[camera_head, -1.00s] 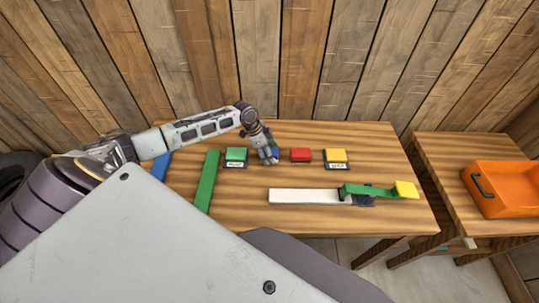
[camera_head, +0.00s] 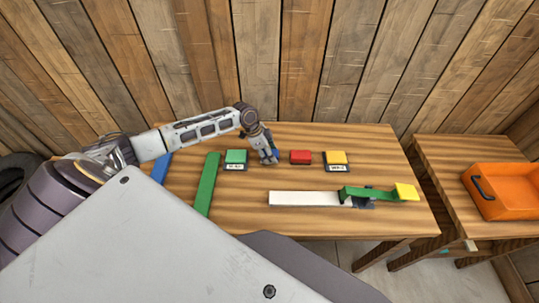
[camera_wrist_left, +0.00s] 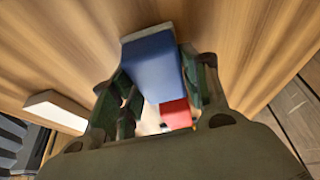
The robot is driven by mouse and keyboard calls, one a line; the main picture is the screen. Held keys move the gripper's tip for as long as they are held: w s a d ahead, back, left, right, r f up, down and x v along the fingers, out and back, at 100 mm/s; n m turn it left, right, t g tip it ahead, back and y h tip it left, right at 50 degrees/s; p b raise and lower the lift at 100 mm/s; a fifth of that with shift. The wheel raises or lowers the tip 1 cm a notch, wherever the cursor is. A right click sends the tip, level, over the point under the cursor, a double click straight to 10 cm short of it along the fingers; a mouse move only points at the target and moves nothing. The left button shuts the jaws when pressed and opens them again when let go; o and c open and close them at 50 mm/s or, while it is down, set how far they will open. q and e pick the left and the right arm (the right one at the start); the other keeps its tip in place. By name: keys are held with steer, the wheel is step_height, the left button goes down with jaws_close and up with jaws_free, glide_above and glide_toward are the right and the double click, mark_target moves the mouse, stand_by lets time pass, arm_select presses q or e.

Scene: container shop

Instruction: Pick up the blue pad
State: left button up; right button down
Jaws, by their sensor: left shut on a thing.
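The blue pad (camera_wrist_left: 153,65) sits between the fingers of my left gripper (camera_wrist_left: 160,90) in the left wrist view, with a finger on each side of it. In the head view my left gripper (camera_head: 269,156) is over the table between the green pad and the red pad, and it mostly hides the blue pad. The gripper is shut on the blue pad. I cannot tell whether the pad is clear of the table. My right gripper is in neither view.
The wooden table (camera_head: 240,215) bears a green pad (camera_head: 236,156), a red pad (camera_head: 300,157) and a yellow pad (camera_head: 337,157). Long green (camera_head: 207,180) and blue (camera_head: 161,167) strips lie left. A white bar (camera_head: 303,198) lies in front. An orange crate (camera_head: 508,202) stands on the right table.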

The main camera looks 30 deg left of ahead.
arm_select(q)
step_height(320, 180, up, 8)
steer(key=shift+f, duration=0.1)
steer(key=shift+r+b, duration=0.3)
steer(key=shift+r, duration=0.55)
steer(key=o, duration=0.4)
steer(key=shift+c, duration=1.4)
